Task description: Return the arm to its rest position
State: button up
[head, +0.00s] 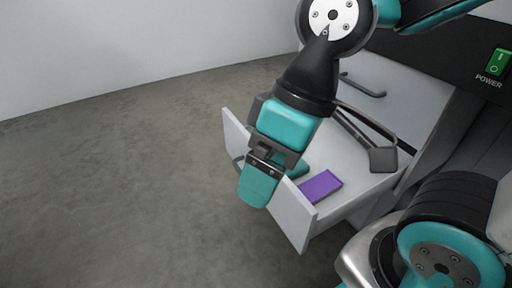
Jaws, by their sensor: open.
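My gripper (278,182) points down over the front of an open white drawer (304,235). Its teal fingers are apart, with nothing seen between them. The nearer finger shows in front of the drawer's front panel, and the other shows over the drawer's inside. I cannot tell whether either touches the drawer. My arm (306,82) reaches down from the top right of the head view.
A purple block (320,186) lies in the drawer, right of my gripper. The drawer is pulled out of a white cabinet (400,95) with a dark handle (364,87). A green power switch (499,62) is at the right edge. The grey floor (120,190) at left is clear.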

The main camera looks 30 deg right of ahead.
notch_tip(320, 180, up, 38)
jog(key=p, duration=3.8)
jog(key=shift+r, duration=0.1)
